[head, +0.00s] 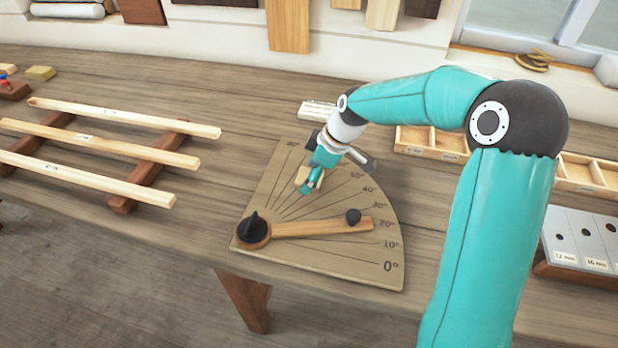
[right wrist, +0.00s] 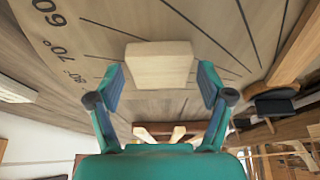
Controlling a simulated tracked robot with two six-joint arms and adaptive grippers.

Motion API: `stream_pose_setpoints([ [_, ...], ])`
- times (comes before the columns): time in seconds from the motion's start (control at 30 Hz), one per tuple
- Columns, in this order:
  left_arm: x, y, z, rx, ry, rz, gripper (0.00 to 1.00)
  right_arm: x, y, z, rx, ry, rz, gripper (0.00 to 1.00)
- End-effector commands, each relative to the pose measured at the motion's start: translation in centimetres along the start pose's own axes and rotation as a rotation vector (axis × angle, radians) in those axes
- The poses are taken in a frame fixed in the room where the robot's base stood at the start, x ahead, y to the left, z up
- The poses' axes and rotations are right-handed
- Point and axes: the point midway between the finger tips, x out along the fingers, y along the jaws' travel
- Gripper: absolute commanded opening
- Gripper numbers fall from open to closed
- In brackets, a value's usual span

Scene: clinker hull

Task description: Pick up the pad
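The pad, a pale wooden-looking block (right wrist: 160,65), lies on the quarter-circle angle board (head: 335,262). In the head view the pad (head: 303,174) is partly hidden by my right gripper (head: 312,180), near the upper-left radial lines. In the right wrist view the pad sits between the two teal fingertips of the right gripper (right wrist: 160,85). The fingers are open, with a narrow gap showing on each side of the pad. My left gripper is not in view.
A wooden pointer (head: 320,227) with a black pivot knob (head: 253,228) and a small black knob (head: 353,216) lies across the board near 20°. Pale strips (head: 110,155) rest on crossbars at left. A divided wooden tray (head: 435,140) stands behind my right arm.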

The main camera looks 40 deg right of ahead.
Motion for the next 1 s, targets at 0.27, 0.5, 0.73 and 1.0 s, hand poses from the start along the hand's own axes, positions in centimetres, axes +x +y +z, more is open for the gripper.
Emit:
stream_pose_setpoints([
  [0.27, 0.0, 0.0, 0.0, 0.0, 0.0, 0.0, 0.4, 0.0, 0.0, 0.0, 0.0, 0.0, 0.0, 0.3],
  [0.5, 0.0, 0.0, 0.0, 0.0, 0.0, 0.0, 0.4, -0.1, 0.0, -0.1, 0.0, 0.0, 0.001, 0.3],
  [0.73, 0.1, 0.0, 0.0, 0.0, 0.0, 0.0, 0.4, -1.2, 0.1, -0.5, -0.002, 0.001, 0.002, 0.3],
  [1.0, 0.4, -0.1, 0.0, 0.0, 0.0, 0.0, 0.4, -5.6, 0.1, -2.4, -0.003, 0.005, 0.006, 0.3],
])
